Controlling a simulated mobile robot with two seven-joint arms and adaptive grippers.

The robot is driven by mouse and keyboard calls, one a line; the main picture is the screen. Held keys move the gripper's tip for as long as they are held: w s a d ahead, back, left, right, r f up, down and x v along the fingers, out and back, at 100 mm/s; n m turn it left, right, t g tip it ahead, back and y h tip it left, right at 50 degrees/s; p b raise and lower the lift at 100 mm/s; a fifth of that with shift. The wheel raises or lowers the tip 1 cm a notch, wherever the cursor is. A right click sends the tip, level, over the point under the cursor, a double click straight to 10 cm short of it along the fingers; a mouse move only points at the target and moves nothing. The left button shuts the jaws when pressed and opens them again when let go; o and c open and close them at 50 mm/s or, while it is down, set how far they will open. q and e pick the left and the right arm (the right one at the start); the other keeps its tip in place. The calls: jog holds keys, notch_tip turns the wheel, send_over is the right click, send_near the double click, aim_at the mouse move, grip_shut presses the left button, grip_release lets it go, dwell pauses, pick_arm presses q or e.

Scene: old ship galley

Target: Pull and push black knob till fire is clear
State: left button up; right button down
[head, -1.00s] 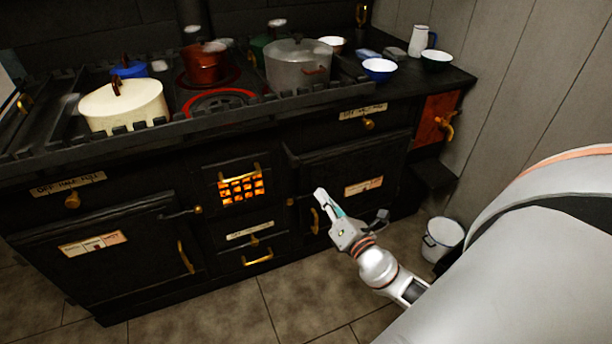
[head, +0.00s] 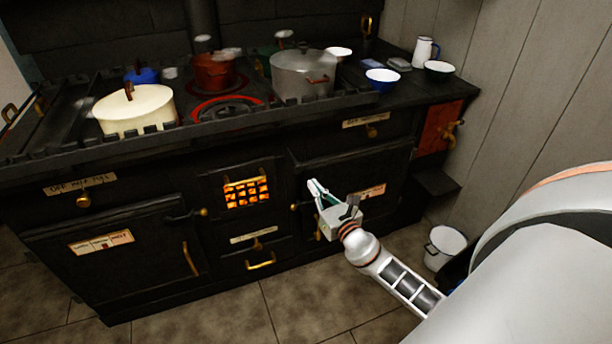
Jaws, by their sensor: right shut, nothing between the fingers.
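The fire glows orange behind a barred grate (head: 247,193) in the middle of the black stove's front. Below the grate is a labelled panel with a small dark knob (head: 257,244), whose colour is hard to tell. Under it is a drawer with a brass handle (head: 261,265). My right gripper (head: 314,187) is shut and empty, in front of the right oven door, to the right of the grate and apart from the small knob. It partly hides that door's handle and latch. My left gripper is not in view.
Pots, including a cream pot (head: 134,110) and a grey pot (head: 303,75), stand on the stove top. The left oven door (head: 112,240) is shut. A white bucket (head: 445,247) stands on the floor at right, by the plank wall. The floor before the stove is clear.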

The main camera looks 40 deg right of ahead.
aim_at(301, 170)
jog(key=w, duration=0.6)
jog(key=shift+d, duration=0.4)
